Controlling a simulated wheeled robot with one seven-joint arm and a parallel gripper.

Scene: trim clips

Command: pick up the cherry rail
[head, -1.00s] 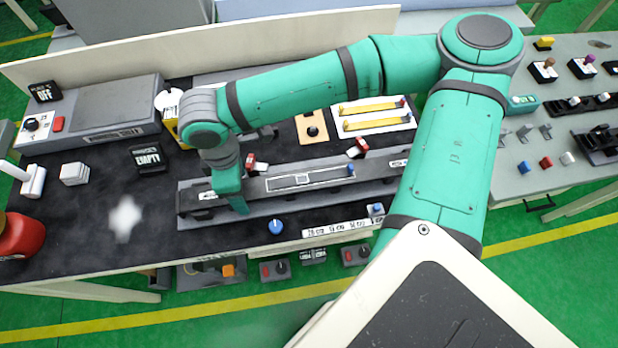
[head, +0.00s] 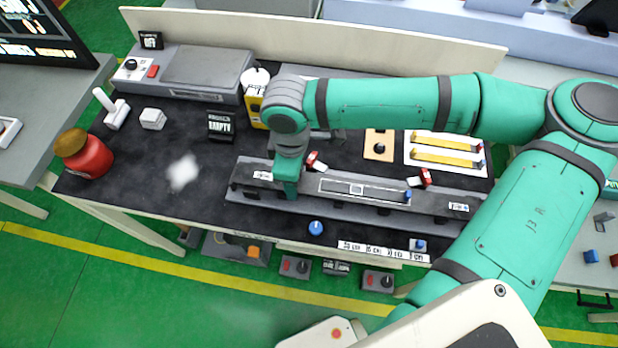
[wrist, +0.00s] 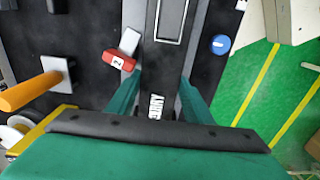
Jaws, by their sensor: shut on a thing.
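The cherry rail (head: 436,202) is a long dark bar on a grey base along the front of the black bench top. It has a white label at each end; the near label shows in the wrist view, only partly readable. My gripper (head: 287,190) is pointed down at the rail's left end. In the wrist view the two green fingers of my gripper (wrist: 160,100) are on either side of the rail (wrist: 165,65) and shut on it. The rail still appears to lie along its base; I cannot tell if there is a gap beneath.
Red-and-white clips (head: 315,162) stand behind the rail, and a blue knob (head: 316,228) is in front. A yellow box (head: 254,112) stands behind my wrist. A red jar (head: 86,155) is at the bench's left end.

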